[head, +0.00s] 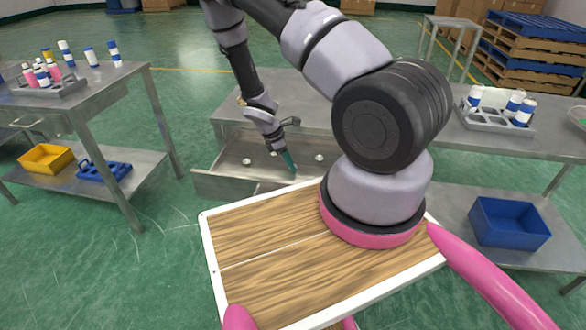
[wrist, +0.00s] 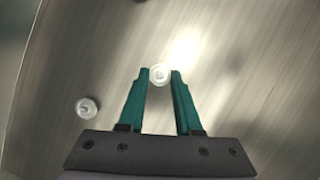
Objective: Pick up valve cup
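A small round whitish valve cup (wrist: 160,74) lies on the metal drawer floor, between the tips of my gripper's two teal fingers in the wrist view. My gripper (wrist: 160,71) is open, with narrow gaps on both sides of the cup; I cannot tell how far above it the tips are. A second valve cup (wrist: 87,107) lies to the left, apart from the fingers. In the head view my gripper (head: 291,162) reaches down into the open drawer (head: 222,182). Small valve cups show at the drawer's left (head: 246,161) and right (head: 319,157).
The drawer's walls surround my gripper, under the grey metal table (head: 300,88). A rack of bottles (head: 495,120) stands on the tabletop at right, above a blue bin (head: 508,222). Another table with bottles (head: 50,90) stands at left. Green floor lies between the tables.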

